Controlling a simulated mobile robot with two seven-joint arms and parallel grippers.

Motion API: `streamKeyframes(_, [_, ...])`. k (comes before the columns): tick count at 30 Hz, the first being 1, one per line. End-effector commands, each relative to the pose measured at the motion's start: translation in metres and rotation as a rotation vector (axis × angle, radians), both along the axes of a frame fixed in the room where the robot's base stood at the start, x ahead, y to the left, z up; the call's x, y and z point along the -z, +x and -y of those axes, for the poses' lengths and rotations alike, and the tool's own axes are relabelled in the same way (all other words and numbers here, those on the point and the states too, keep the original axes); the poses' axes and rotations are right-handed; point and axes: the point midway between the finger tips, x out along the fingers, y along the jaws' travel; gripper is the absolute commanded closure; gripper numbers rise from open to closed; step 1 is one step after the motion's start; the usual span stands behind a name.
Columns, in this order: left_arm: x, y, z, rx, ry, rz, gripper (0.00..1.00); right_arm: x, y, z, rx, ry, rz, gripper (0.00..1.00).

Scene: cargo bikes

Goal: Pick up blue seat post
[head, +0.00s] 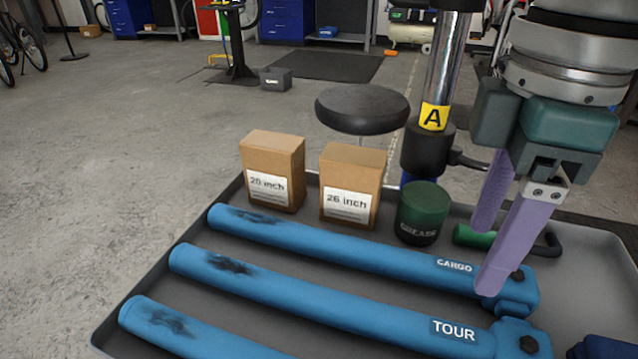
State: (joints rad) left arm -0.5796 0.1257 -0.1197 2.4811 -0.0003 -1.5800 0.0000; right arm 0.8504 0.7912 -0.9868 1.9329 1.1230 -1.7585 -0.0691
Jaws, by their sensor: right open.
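Several blue seat posts lie side by side on a grey tray (150,262). The farthest is the blue post marked CARGO (350,252), the middle one is marked TOUR (320,306), and the nearest post (200,342) is cut off by the bottom edge. Each has a dark worn patch near its left end. My right gripper (487,262), with purple fingers, is open and points down at the right end of the CARGO post. One finger overlaps that post in the picture; I cannot tell if they touch. My left gripper is not in view.
Behind the posts stand two cardboard boxes marked 20 inch (272,165) and 26 inch (352,180), and a green grease tin (422,210). A green-handled tool (475,237) lies by the fingers. A round black stool (362,108) and a chrome column marked A (447,60) stand beyond.

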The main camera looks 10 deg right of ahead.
Motion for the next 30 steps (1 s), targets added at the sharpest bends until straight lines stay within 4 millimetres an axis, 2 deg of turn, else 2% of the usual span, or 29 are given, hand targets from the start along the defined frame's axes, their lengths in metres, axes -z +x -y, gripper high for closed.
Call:
streamKeyframes(6, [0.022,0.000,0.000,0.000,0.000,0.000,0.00,0.036,0.000,0.004,0.002,0.000,-0.001,0.28])
streamKeyframes(9, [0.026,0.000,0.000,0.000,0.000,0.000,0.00,0.047,-0.001,0.003,-0.001,0.001,0.000,0.28])
streamKeyframes(16, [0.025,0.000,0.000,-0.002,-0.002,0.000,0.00,0.047,0.000,0.003,-0.002,0.002,0.001,0.28])
streamKeyframes(30, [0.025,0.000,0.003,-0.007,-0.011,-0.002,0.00,0.047,0.000,0.003,-0.002,0.002,0.001,0.80])
